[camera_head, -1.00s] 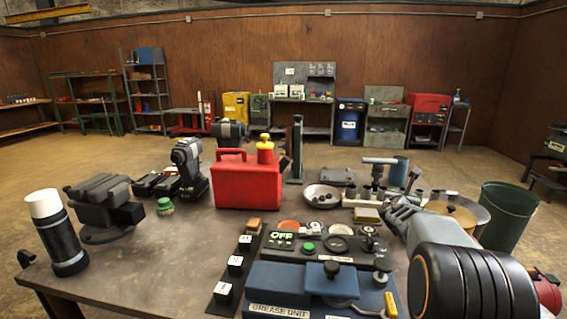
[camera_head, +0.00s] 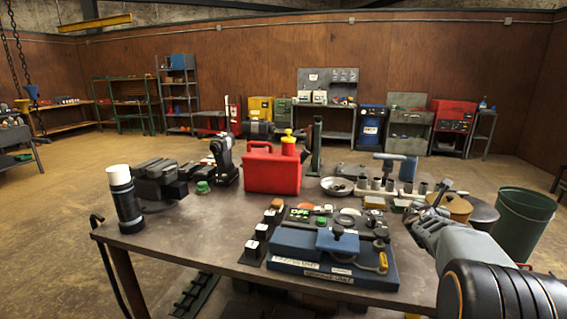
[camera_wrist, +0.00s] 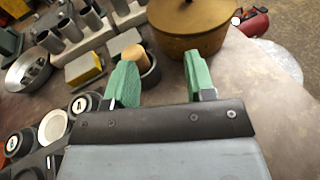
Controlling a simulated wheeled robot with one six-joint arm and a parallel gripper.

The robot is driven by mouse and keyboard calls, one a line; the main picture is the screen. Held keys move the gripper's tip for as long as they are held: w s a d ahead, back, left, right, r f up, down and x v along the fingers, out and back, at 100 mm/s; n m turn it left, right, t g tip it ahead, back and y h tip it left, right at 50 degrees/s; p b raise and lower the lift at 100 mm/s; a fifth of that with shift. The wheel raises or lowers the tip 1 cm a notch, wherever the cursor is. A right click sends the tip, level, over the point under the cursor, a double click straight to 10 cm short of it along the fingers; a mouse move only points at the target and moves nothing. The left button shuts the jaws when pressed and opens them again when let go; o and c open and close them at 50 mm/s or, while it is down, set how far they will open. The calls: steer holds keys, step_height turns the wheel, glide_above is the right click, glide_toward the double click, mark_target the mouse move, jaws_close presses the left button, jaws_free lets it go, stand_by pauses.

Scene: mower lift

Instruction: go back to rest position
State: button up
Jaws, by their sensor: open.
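My gripper (camera_head: 437,203) is at the right side of the workbench (camera_head: 190,240) in the head view, at the end of my outstretched arm. In the wrist view its two green fingers (camera_wrist: 160,85) are spread apart with nothing held between them. A small dark cup with a tan top (camera_wrist: 139,62) lies just beyond the left finger. A brass-coloured pot (camera_wrist: 195,25) stands beyond the right finger; it also shows in the head view (camera_head: 452,207). I cannot tell whether the fingers touch either one.
A blue grease unit (camera_head: 310,262), a red can (camera_head: 272,172) and a black-and-white canister (camera_head: 124,205) stand on the bench. A green bin (camera_head: 524,225) is on the floor at the right. Open floor lies left of the bench and behind it.

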steer(key=s+a+r+m+g+p, duration=0.25)
steer(key=s+a+m, duration=0.25)
steer(key=s+m, duration=0.25)
steer(key=s+a+r+m+g+p, duration=0.2)
steer(key=s+a+m+p, duration=0.15)
steer(key=s+m, duration=0.4)
steer(key=s+a+f+m+g+y+p, duration=0.2)
steer(key=s+a+m+y, duration=0.2)
steer(key=a, duration=0.5)
steer(key=s+a+f+m+g+y+p, duration=0.2)
steer(key=s+a+m+y, duration=0.3)
steer(key=s+a+m, duration=0.4)
steer(key=shift+s+f, duration=0.35)
steer(key=shift+s, duration=0.5)
